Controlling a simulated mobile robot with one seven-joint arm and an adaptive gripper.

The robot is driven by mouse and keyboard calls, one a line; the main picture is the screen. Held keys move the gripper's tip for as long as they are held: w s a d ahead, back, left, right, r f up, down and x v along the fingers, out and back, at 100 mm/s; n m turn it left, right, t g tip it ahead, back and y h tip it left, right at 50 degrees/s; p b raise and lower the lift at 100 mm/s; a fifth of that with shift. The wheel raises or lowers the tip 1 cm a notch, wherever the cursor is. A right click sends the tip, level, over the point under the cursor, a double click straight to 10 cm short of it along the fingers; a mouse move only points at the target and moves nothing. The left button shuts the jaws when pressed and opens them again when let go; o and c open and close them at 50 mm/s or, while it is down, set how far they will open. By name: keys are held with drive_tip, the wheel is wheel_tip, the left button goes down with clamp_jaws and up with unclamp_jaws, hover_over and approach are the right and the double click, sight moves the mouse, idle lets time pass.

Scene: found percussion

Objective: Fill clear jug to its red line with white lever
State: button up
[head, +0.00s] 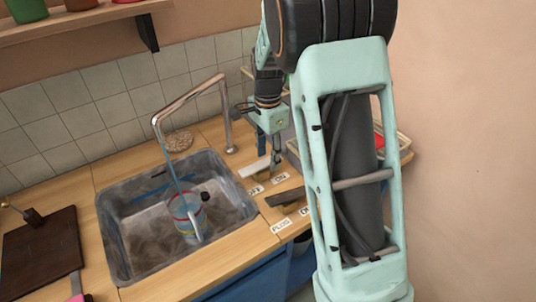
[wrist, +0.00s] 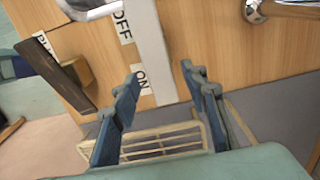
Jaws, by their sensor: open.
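The clear jug (head: 187,215) stands upright in the sink, with a red band near its top and a handle at the right. A blue water stream (head: 170,165) falls from the tap into it. I cannot tell the water level against the red line. The white lever (head: 254,168) lies on the counter right of the sink; it also shows in the wrist view (wrist: 150,45), beside the OFF and ON labels. My gripper (head: 274,162) is over the lever's end. In the wrist view its blue fingers (wrist: 160,73) are apart, one on each side of the lever; contact is unclear.
A dark lever (head: 285,197) with a PLUG label is nearer the counter's front. The metal tap (head: 228,120) arches over the sink (head: 125,240). A dark board (head: 42,250) lies left. A wire rack (wrist: 165,142) is beyond the counter edge.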

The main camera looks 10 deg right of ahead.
clamp_jaws()
drive_tip(key=shift+s+a+r+t+h, duration=0.2)
drive_tip(key=shift+a+t+h, duration=0.2)
drive_tip(key=shift+h, duration=0.6)
drive_tip(key=shift+a+r+h+b, duration=0.15)
drive_tip(key=shift+h+b, duration=0.2)
drive_tip(key=shift+h, duration=0.25)
drive_tip(key=shift+t, duration=0.3)
unclamp_jaws()
